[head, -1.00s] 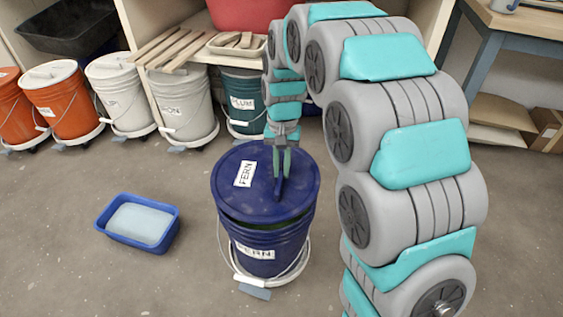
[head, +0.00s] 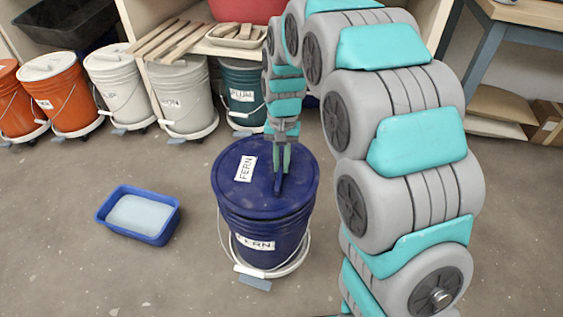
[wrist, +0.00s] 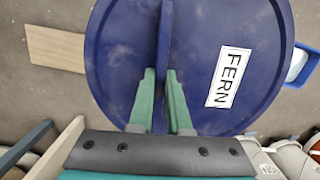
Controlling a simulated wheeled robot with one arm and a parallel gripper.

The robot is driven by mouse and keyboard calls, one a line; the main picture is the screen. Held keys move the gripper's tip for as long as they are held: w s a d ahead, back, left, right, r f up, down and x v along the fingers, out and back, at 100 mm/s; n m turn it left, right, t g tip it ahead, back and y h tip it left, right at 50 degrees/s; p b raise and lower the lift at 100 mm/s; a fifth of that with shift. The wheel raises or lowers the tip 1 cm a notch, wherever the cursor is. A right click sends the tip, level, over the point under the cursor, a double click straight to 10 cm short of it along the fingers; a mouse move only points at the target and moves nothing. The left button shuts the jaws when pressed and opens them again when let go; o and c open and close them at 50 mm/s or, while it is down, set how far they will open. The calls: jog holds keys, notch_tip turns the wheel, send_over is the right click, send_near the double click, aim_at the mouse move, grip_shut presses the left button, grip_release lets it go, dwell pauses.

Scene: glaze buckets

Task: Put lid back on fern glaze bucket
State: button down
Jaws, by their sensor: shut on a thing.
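The blue lid (head: 225,185) with a white FERN label lies over the mouth of the blue fern bucket (head: 255,230). In the head view no gap shows along the lid's near edge; the far edge is hard to judge. My gripper (head: 281,168) is shut on the lid's upright blue handle. In the wrist view the green fingers of my gripper (wrist: 161,85) pinch the handle from both sides, and the lid (wrist: 115,50) fills most of the picture, hiding the bucket.
The bucket stands on a white wheeled dolly (head: 295,264). A blue tub (head: 165,230) with pale contents sits on the floor to the left. The floor around is mostly clear.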

jog(key=shift+f, duration=0.85)
dwell(1.6)
jog(key=shift+c, duration=1.5)
grip_release()
jog(key=shift+r+p, duration=1.1)
jog(key=shift+r, duration=2.4)
grip_shut()
